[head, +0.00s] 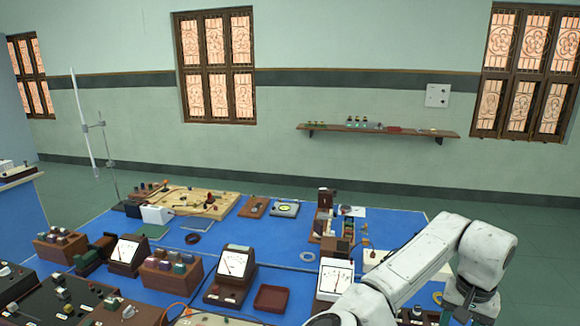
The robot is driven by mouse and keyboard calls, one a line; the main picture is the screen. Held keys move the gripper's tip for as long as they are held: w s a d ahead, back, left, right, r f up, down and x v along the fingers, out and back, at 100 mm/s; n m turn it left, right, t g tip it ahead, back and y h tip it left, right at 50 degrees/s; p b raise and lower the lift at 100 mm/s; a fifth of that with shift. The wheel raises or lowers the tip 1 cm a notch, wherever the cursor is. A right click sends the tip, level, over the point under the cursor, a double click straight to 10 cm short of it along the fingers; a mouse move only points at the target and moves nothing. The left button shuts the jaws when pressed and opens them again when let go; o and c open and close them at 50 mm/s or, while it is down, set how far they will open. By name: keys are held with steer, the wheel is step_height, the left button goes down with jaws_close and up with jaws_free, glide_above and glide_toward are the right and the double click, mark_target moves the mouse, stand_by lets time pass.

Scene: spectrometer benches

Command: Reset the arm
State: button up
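My white arm shows in the lower right of the head view, bent at an elbow, with its end pointing down. My gripper (470,300) is the dark part at the lower right, by the right edge of the blue bench (265,262). Its fingertips are small and partly cut off by the bottom of the picture, so I cannot tell whether it is open or shut, or whether it holds anything.
Analog meters (232,264) (335,276), a red-brown tray (272,298) and wooden boxes (168,272) crowd the bench. A wooden circuit board (185,201) and a tall stand (108,160) are at the back left. A wall shelf (375,130) holds small items. Floor right of the bench looks clear.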

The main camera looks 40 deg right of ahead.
steer(key=s+d+r+n+h, duration=0.1)
steer(key=d+r+n+h, duration=0.1)
steer(key=d+h, duration=0.25)
steer(key=w+a+f+n+t, duration=0.25)
steer(key=a+f+n, duration=0.5)
steer(key=a, duration=0.55)
steer(key=s+a+f+n+y, duration=0.1)
steer(key=s+a+f, duration=0.15)
steer(key=a, duration=0.35)
steer(key=s+a+f+n+g+y, duration=0.1)
steer(key=s+a+f+n, duration=0.1)
steer(key=a+f, duration=0.3)
steer(key=s+a+f+n+y, duration=0.1)
steer(key=s+a+f+y, duration=0.1)
steer(key=a, duration=0.5)
step_height(320, 180, down, 11)
steer(key=a+b, duration=0.1)
steer(key=b, duration=0.9)
steer(key=shift+s+a+r, duration=0.15)
steer(key=shift+s+a, duration=0.05)
steer(key=shift+a, duration=0.05)
